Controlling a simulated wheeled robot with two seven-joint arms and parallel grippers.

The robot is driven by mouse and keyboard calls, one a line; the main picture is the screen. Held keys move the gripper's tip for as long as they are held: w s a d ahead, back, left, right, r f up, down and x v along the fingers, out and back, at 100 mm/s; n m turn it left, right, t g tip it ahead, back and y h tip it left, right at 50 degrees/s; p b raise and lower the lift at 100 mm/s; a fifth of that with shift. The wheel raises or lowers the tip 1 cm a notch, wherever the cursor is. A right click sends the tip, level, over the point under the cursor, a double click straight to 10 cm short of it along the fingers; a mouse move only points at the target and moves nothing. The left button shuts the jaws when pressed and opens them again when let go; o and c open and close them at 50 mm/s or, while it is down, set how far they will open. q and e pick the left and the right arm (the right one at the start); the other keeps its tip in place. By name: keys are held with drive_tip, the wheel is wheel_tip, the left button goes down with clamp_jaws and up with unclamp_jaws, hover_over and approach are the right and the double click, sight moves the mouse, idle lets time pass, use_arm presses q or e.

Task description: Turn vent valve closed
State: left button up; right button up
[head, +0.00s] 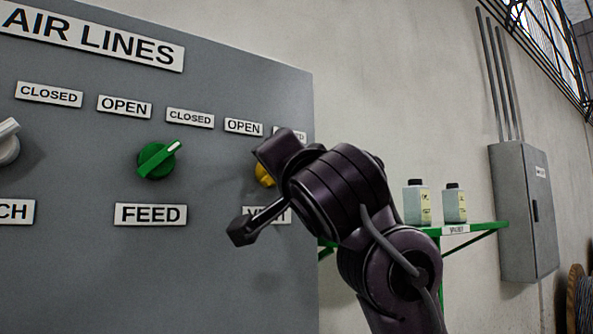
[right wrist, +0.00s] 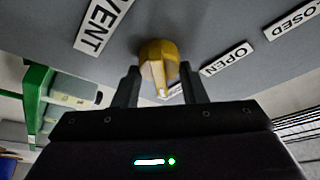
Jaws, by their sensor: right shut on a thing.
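The yellow vent valve knob (head: 264,176) is on the grey panel above the VENT label (head: 280,215), mostly hidden by my right arm in the head view. In the right wrist view the yellow knob (right wrist: 158,58) sits between the two dark fingers of my right gripper (right wrist: 160,84), which is shut on it. Its ridge with a pale line runs toward the bottom of that view. The OPEN label (right wrist: 228,58) is right of the knob there, with the CLOSED label (right wrist: 292,20) farther right. In the head view the vent's OPEN label (head: 243,127) is clear; its CLOSED label (head: 297,137) is partly covered.
The green FEED knob (head: 158,158) is left of the vent, and a pale knob (head: 8,142) is at the left edge. A green shelf (head: 480,230) with two bottles is right of the panel. A grey wall box (head: 525,212) stands beyond.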

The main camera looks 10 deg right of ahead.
drive_tip(key=shift+f, duration=0.1)
drive_tip(key=o, duration=0.7)
drive_tip(key=shift+d, duration=0.1)
drive_tip(key=shift+o, duration=1.4)
drive_tip(key=shift+s+d, duration=0.1)
drive_tip(key=shift+d, duration=0.15)
drive_tip(key=shift+a, duration=0.1)
drive_tip(key=b+v, duration=0.3)
drive_tip(key=v, duration=0.5)
